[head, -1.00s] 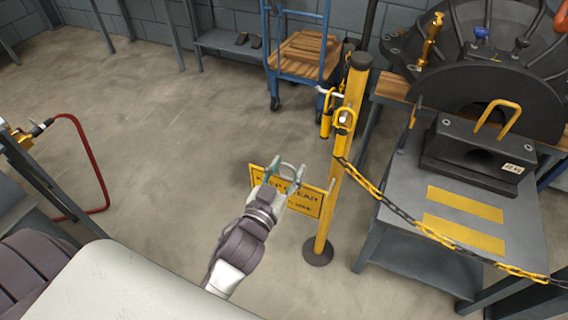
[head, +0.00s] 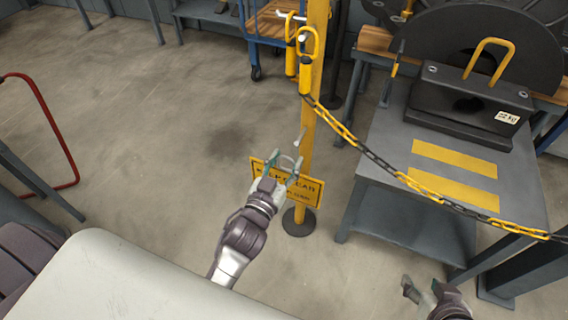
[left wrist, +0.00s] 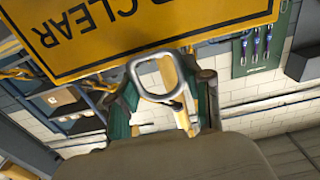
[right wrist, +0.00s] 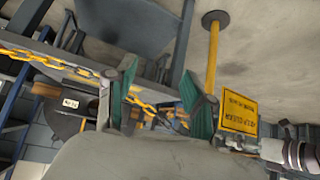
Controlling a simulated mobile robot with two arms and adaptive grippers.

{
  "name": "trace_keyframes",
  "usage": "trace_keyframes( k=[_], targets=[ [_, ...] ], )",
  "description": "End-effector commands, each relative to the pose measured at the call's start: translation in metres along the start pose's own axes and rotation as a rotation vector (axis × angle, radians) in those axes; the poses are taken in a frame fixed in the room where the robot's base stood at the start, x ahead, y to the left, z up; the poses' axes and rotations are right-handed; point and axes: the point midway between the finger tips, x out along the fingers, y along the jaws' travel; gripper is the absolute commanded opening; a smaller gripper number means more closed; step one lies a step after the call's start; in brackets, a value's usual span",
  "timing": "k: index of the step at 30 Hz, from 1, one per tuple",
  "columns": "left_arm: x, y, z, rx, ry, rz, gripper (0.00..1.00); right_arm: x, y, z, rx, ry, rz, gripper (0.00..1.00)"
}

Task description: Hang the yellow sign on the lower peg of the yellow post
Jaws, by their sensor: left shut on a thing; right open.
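The yellow sign (head: 312,193) with black lettering hangs from a metal loop held by my left gripper (head: 281,166). In the left wrist view the sign (left wrist: 150,30) fills the top, and the grey loop (left wrist: 137,66) sits between the green-padded fingers. The yellow post (head: 313,100) stands on a round dark base. Its lower peg (head: 300,139) sticks out just above the loop in the head view; the loop looks apart from it, though depth is unclear. My right gripper (head: 421,291) is open and empty at the lower right; its fingers also show in the right wrist view (right wrist: 158,92).
A yellow-black chain (head: 375,159) runs from the post to the right, in front of a grey workbench (head: 385,213). Yellow padlock-like items (head: 307,60) hang higher on the post. The floor left of the post is clear.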

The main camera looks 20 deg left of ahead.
Motion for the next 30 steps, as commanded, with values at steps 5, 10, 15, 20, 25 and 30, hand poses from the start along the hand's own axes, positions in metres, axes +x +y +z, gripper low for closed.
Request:
trace_keyframes(
  k=[5, 10, 15, 20, 25, 30],
  targets=[
    [0.008, 0.0, 0.001, 0.001, 0.002, 0.0, 0.0, 0.003, -0.001, -0.01, -0.001, 0.054, -0.003, 0.53],
    [0.014, 0.0, 0.001, 0.002, 0.002, 0.001, 0.0, 0.004, -0.003, -0.02, -0.002, 0.103, -0.005, 0.53],
    [0.021, 0.0, 0.002, 0.002, 0.003, 0.001, 0.0, 0.005, -0.003, -0.029, -0.003, 0.152, -0.006, 0.53],
    [0.027, 0.0, 0.003, 0.001, 0.001, 0.0, 0.0, 0.005, -0.004, -0.039, -0.004, 0.202, -0.009, 0.53],
    [0.034, 0.0, 0.003, 0.001, 0.002, 0.0, 0.0, 0.005, -0.006, -0.048, -0.005, 0.253, -0.013, 0.53],
    [0.04, 0.0, 0.003, 0.001, 0.002, 0.0, 0.0, 0.004, -0.01, -0.061, -0.003, 0.318, -0.022, 0.53]
  ],
)
